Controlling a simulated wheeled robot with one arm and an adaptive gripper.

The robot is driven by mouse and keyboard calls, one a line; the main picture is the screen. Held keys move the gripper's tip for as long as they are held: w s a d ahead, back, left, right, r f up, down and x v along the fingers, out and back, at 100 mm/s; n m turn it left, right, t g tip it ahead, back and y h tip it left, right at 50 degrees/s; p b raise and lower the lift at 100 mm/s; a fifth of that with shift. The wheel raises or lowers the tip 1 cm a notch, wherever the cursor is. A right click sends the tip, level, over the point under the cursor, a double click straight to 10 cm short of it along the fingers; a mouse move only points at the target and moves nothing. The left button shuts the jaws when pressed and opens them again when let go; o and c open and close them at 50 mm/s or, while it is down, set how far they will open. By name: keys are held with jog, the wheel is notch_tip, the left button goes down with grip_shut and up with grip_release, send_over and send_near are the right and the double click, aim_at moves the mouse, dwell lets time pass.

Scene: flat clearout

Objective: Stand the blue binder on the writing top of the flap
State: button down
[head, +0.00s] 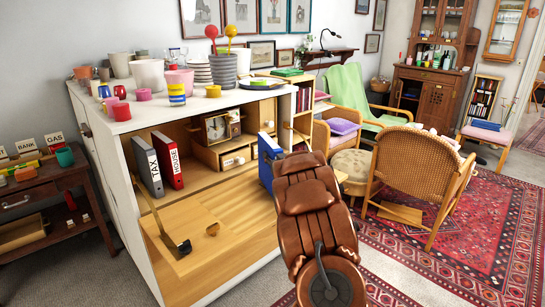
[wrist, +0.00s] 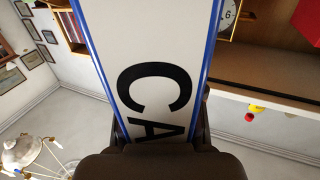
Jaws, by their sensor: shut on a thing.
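The blue binder (head: 266,161) is in my gripper (wrist: 161,128), upright at the right end of the open cabinet. Its white spine label with the letters "CA" (wrist: 140,45) fills the middle of the wrist view, with a finger at each side. In the head view my brown arm hides the gripper and part of the binder. The flap (head: 215,225) is folded down, and its wooden writing top is mostly bare. I cannot tell whether the binder touches it.
A grey "TAX" binder (head: 144,165) and a red "HOUSE" binder (head: 168,160) stand at the left inside the cabinet. Small drawers and a clock (head: 216,128) are behind. Pots and cups crowd the cabinet top. A wicker chair (head: 420,175) stands to the right.

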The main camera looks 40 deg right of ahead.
jog(key=shift+f, duration=0.35)
jog(key=c, duration=0.7)
grip_release()
jog(key=shift+o, duration=0.2)
jog(key=shift+f, duration=0.1)
jog(key=v, duration=1.2)
